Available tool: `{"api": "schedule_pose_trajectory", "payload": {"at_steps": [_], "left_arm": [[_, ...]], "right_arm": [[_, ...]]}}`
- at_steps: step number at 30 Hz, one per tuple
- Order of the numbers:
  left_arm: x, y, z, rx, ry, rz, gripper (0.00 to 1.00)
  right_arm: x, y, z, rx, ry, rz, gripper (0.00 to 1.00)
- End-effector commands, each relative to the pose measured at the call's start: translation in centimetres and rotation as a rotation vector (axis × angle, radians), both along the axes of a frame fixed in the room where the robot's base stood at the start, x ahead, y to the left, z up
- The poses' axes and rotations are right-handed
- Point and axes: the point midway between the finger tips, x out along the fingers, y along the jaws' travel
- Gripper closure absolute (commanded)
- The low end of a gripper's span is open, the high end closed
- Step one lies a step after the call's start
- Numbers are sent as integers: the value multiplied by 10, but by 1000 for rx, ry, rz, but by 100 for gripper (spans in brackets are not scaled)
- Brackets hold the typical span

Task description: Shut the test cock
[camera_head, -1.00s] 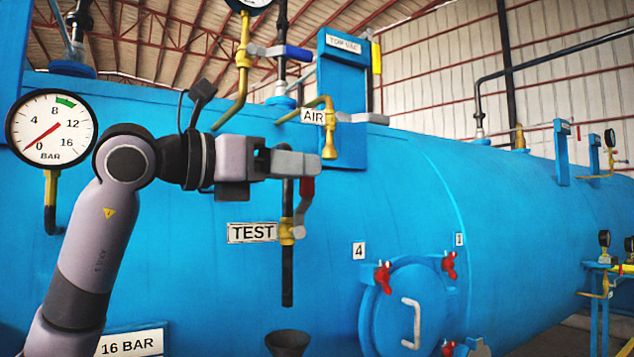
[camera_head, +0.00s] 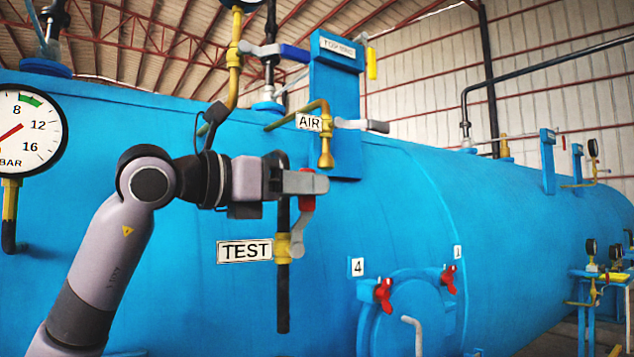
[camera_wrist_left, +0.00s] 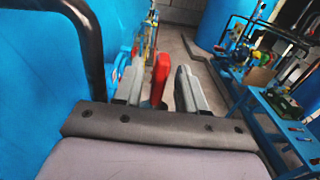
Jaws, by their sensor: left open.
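The test cock (camera_head: 289,246) is a brass valve on a black vertical pipe beside the TEST label (camera_head: 245,251). Its grey lever rises from the valve to a red grip (camera_head: 306,204), standing roughly upright alongside the pipe. My left gripper (camera_head: 306,182) reaches in from the left at the height of the red grip, hiding part of it. In the left wrist view the red grip (camera_wrist_left: 160,78) stands between the two open fingers (camera_wrist_left: 160,88), nearer the left one. Contact cannot be told. My right gripper is not in view.
The blue vessel wall (camera_head: 190,310) lies behind the valve. A black pipe (camera_wrist_left: 88,40) passes close to my left gripper. The AIR valve (camera_head: 326,150) and its lever are just above. A pressure gauge (camera_head: 22,130) is at left, and a hatch with red clamps (camera_head: 384,295) at lower right.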

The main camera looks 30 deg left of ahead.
Motion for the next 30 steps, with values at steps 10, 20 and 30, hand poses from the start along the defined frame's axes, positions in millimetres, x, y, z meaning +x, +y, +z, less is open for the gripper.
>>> {"api": "schedule_pose_trajectory", "payload": {"at_steps": [10,20,30], "left_arm": [[29,-12,0,0,0,0,60],[28,-12,0,1,0,0,99],[29,-12,2,7,14,0,100]], "right_arm": [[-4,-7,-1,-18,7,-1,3],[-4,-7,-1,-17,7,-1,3],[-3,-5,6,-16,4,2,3]]}}
